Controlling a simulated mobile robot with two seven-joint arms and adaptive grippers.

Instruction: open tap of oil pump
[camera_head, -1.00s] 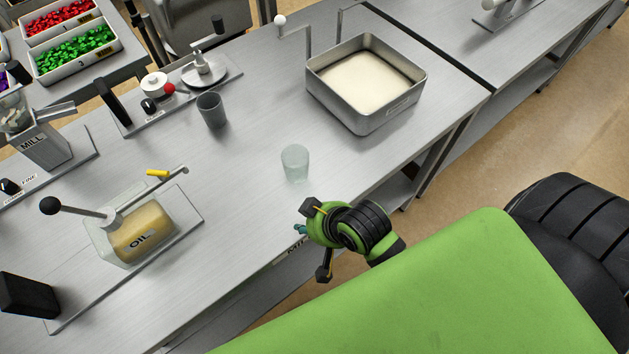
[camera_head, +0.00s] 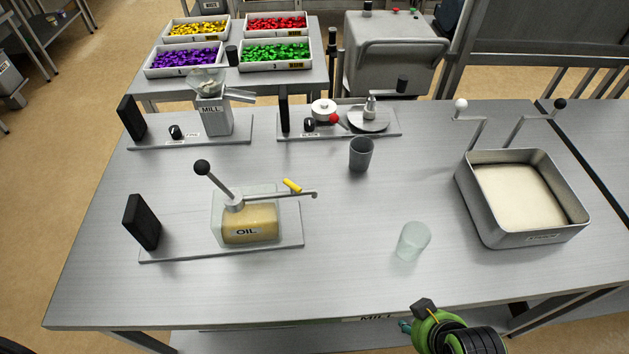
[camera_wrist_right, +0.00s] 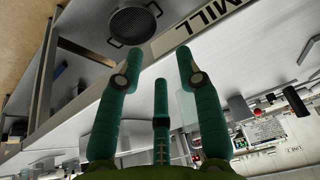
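The oil pump stands at the left of the table in the head view, with a clear tank of amber oil (camera_head: 250,233) labelled OIL. A lever with a black ball knob (camera_head: 202,167) rises from its top. A thin spout (camera_head: 290,195) runs right from it, and the yellow tap handle (camera_head: 292,185) sits on the spout, tilted. My right gripper (camera_head: 413,315) is at the front table edge, right of and well apart from the pump. In the right wrist view its green fingers (camera_wrist_right: 160,85) are spread with nothing between them. My left gripper is not in view.
A clear glass (camera_head: 413,241) and a dark grey cup (camera_head: 361,154) stand on the table between the pump and a metal bin of pale powder (camera_head: 478,226). A mill (camera_head: 212,118) and a turntable device (camera_head: 368,120) stand behind. The table front is largely clear.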

